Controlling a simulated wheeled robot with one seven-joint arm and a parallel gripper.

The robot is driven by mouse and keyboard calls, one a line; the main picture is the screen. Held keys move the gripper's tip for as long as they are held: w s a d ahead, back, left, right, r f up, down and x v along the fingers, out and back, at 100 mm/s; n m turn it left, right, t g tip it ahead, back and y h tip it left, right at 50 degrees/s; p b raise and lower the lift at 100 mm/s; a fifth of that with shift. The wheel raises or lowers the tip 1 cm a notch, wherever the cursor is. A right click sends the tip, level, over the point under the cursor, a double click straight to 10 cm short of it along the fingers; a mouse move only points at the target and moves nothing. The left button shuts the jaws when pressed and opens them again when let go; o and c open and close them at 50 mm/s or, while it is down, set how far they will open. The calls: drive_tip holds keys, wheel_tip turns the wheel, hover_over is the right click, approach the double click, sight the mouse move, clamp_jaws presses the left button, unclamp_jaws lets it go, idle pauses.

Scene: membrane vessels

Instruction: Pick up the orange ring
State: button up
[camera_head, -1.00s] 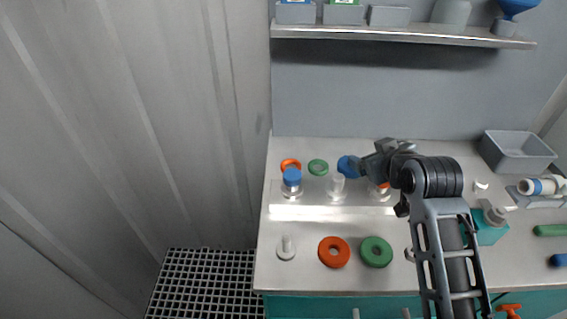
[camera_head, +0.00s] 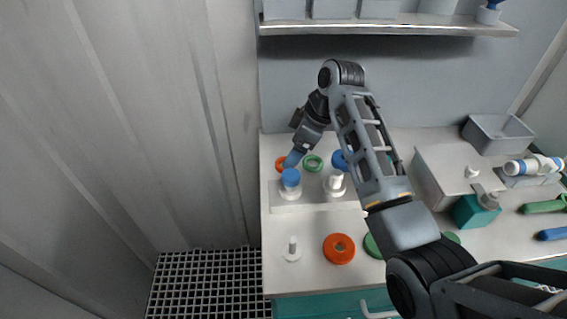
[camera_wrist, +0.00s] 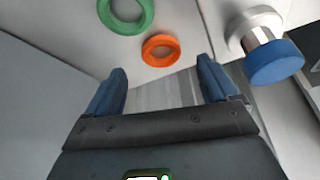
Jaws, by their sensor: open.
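The small orange ring (camera_head: 280,164) lies flat on the counter behind the left blue-capped vessel. It also shows in the wrist view (camera_wrist: 160,50), just beyond the gap between my fingertips. My gripper (camera_head: 293,159) is open and empty, at the back left of the counter close to the small ring. In the wrist view its two blue fingers (camera_wrist: 162,82) stand apart, with the ring clear of both. A second, larger orange ring (camera_head: 338,249) lies at the front of the counter.
A small green ring (camera_head: 313,164) lies right of the small orange one. The left blue-capped vessel (camera_head: 290,182) stands close in front, on the right in the wrist view (camera_wrist: 272,62). A grey wall rises at the left. A shelf (camera_head: 390,25) hangs above.

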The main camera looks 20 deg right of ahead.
drive_tip(key=shift+p+x, duration=0.35)
drive_tip(key=shift+x, duration=1.75)
drive_tip(key=shift+s, duration=0.1)
drive_tip(key=c, duration=1.1)
drive_tip(key=shift+r, duration=0.1)
drive_tip(key=shift+r, duration=0.55)
wheel_tip(320, 180, up, 3)
drive_tip(key=shift+b, duration=0.55)
drive_tip(key=shift+s+d+r, duration=0.95)
drive_tip(key=shift+d+r, duration=0.15)
drive_tip(key=shift+d, duration=0.6)
drive_tip(key=shift+s+d+r, duration=0.9)
drive_tip(key=shift+d+r, duration=0.2)
drive_tip(key=shift+d, duration=0.6)
drive_tip(key=shift+s+d+r, duration=0.95)
drive_tip(key=shift+d+r, duration=0.2)
drive_tip(key=shift+d, duration=0.55)
